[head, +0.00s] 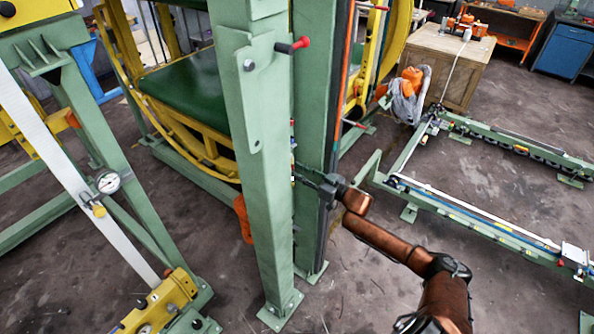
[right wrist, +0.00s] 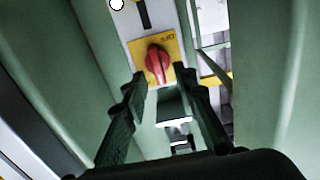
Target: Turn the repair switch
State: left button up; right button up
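In the right wrist view, the repair switch is a red rotary knob (right wrist: 157,64) on a yellow plate (right wrist: 174,45), mounted on a pale panel. My right gripper (right wrist: 163,80) is open, with its two dark fingers apart and nothing seen held between them. Its fingertips are just below the knob in the picture, one toward each side; I cannot tell whether they touch it. In the head view, my right gripper (head: 318,183) reaches from the right to between two green posts; its fingertips and the knob are hidden behind the front post. My left gripper is not in view.
The front green post (head: 262,150) and rear post (head: 312,100) stand close around my right gripper. A red-tipped peg (head: 298,44) juts from the posts. A yellow ring frame (head: 190,135) stands behind. A low green conveyor frame (head: 480,210) lies right; open floor is between.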

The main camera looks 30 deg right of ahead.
jog(key=shift+w+a, duration=0.15)
jog(key=shift+w, duration=0.25)
jog(key=shift+c, duration=0.4)
grip_shut()
